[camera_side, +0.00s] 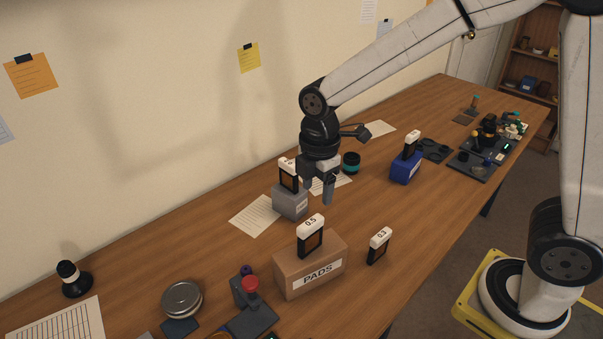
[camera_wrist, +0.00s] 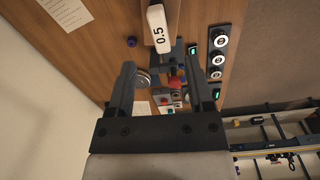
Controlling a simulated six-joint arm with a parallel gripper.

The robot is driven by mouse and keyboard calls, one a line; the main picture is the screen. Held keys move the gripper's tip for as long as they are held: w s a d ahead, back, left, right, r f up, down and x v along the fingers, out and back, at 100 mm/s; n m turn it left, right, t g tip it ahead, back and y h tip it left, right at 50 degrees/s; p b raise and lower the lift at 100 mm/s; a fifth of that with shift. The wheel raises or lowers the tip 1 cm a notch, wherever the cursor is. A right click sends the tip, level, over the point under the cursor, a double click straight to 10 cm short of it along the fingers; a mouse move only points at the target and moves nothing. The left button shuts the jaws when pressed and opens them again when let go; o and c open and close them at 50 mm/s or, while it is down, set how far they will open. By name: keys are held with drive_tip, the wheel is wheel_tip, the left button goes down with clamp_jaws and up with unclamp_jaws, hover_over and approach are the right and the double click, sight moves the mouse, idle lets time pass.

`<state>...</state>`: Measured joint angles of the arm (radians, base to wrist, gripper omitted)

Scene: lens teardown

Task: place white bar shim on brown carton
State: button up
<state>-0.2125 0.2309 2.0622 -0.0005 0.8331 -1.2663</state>
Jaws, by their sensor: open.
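Several shims with white bar tops and dark bodies stand in the side view. One marked 0.5 (camera_side: 311,236) stands upright on the brown carton (camera_side: 296,284) labelled PADS. Its white top (camera_wrist: 158,29) shows beyond the fingertips in the wrist view. Another marked 0.3 (camera_side: 379,245) stands on the table right of the carton. One more shim (camera_side: 289,177) is on a grey box, and another (camera_side: 411,144) is on a blue box. My gripper (camera_side: 318,190) points down, open and empty, above and behind the carton, close to the grey box. The fingers (camera_wrist: 160,66) are apart with nothing gripped.
The grey box (camera_side: 290,204) and blue box (camera_side: 405,171) flank my gripper. A dark stand with a red knob (camera_side: 251,284) and a round metal tin (camera_side: 182,299) lie left of the carton. Papers (camera_side: 255,216) lie near the wall. The table between carton and blue box is mostly clear.

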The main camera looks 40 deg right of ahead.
drive_tip(key=shift+s+d+f+m, duration=0.15)
drive_tip(key=shift+s+d+m, duration=0.2)
drive_tip(key=shift+m, duration=0.25)
drive_tip(key=s+d+f+m+t, duration=0.1)
drive_tip(key=s+d+f+m, duration=0.1)
drive_tip(key=m, duration=0.6)
drive_tip(key=s+d+f+m+t, duration=0.1)
drive_tip(key=s+d+f+m, duration=0.1)
drive_tip(key=s+d+m, duration=0.3)
drive_tip(key=shift+s+d+f+m, duration=0.15)
drive_tip(key=shift+s+m, duration=0.5)
drive_tip(key=shift+m, duration=0.75)
